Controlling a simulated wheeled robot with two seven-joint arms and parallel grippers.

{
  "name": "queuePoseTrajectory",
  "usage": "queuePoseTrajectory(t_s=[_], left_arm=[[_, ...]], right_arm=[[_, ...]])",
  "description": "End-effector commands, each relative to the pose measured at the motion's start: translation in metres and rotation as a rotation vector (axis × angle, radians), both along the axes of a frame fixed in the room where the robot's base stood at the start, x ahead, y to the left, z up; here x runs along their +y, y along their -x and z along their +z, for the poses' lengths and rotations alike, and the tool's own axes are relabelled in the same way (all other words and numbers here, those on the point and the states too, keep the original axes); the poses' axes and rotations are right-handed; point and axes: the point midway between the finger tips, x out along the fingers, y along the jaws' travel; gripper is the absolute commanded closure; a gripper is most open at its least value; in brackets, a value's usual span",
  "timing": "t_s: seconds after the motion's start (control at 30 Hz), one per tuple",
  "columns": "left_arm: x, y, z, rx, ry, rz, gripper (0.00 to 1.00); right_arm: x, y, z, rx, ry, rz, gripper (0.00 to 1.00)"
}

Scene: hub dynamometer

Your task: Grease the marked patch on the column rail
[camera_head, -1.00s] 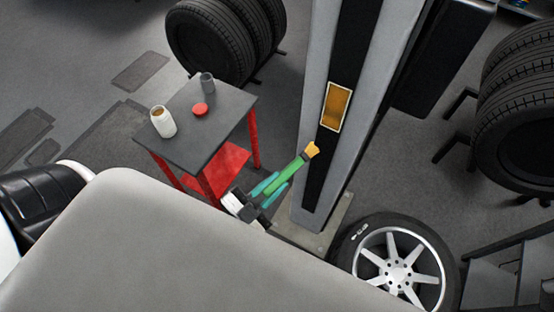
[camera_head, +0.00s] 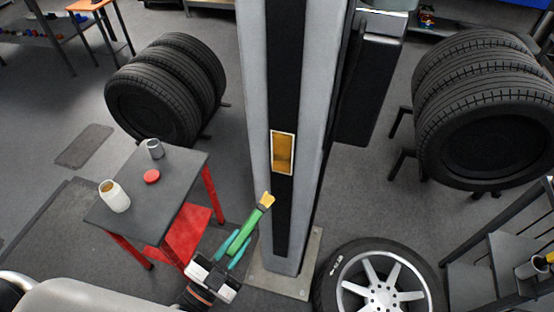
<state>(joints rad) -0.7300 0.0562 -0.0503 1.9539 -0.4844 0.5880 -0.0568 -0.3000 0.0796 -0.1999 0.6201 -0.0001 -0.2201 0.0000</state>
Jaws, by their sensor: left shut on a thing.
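The column rail (camera_head: 283,80) is a dark strip up the face of a grey column. The marked patch (camera_head: 283,152) is an amber-brown rectangle with a pale border on that rail. My left gripper (camera_head: 238,248) is shut on a green-handled brush (camera_head: 244,233) with teal fingers on its handle. The brush's yellow-orange tip (camera_head: 267,200) points up and right, below and left of the patch in the picture. I cannot tell its depth gap to the rail. My right gripper is not in view.
The red cart (camera_head: 160,205) with a dark top also holds a red lid (camera_head: 152,176) and a grey cup (camera_head: 155,148). A wheel (camera_head: 381,285) lies right of the column base. Tyre racks stand at left (camera_head: 165,90) and right (camera_head: 480,110).

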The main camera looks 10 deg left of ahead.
Motion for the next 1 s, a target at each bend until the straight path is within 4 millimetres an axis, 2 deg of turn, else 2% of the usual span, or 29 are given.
queuePoseTrajectory(t_s=[0.37,0.8,1.0], left_arm=[[0.0,-0.007,0.001,-0.003,0.0,0.0,1.0],[-0.002,-0.054,0.001,-0.002,-0.001,-0.001,1.0],[-0.002,-0.069,0.001,-0.002,-0.001,-0.001,1.0]], right_arm=[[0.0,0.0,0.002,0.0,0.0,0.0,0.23],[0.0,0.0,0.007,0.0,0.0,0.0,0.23],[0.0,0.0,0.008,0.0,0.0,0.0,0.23]])
